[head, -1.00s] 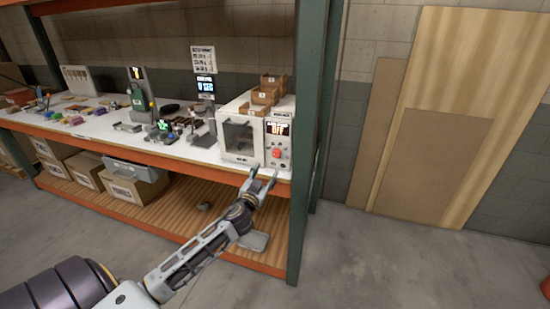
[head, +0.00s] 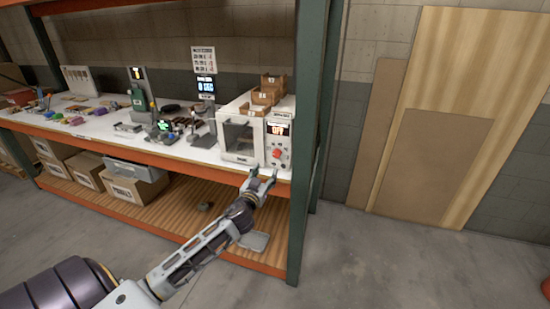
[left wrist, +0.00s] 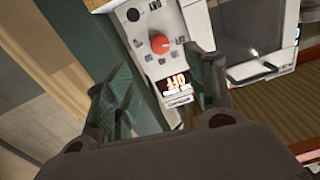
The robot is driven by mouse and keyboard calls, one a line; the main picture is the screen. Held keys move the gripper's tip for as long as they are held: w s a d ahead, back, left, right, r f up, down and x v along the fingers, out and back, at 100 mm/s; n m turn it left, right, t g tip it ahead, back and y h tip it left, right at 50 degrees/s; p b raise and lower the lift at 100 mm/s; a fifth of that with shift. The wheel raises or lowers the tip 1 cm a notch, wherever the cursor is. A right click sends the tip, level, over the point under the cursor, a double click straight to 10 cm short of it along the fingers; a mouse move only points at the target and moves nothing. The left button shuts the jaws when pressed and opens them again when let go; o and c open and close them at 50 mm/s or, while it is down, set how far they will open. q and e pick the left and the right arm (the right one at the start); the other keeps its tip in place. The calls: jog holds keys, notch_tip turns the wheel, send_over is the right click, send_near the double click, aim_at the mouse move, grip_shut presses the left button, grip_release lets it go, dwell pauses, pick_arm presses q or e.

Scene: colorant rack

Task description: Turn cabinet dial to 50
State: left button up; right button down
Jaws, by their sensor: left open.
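The white cabinet (head: 241,141) stands at the right end of the shelf, with a dark window in its door. My left gripper (head: 263,174) is open and empty, in front of and a little below the panel. In the left wrist view its fingers (left wrist: 165,85) are spread either side of the panel, apart from the dial. My right gripper is not in view.
Small wooden boxes (head: 266,93) are stacked on the cabinet. A green upright post (head: 306,150) stands just right of it. The orange shelf edge (head: 180,163) runs below my gripper. Several tools and a device with a screen (head: 205,87) stand to the left.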

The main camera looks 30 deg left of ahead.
aim_at(276, 155)
pick_arm(q)
jog(key=p+x, duration=0.1)
jog(key=x, duration=0.8)
jog(key=shift+w+a, duration=0.1)
jog(key=shift+w, duration=0.2)
jog(key=shift+x, duration=0.9)
jog(key=shift+w+a, duration=0.1)
jog(key=shift+w, duration=0.4)
jog(key=shift+w+a, duration=0.1)
jog(key=shift+w, duration=0.25)
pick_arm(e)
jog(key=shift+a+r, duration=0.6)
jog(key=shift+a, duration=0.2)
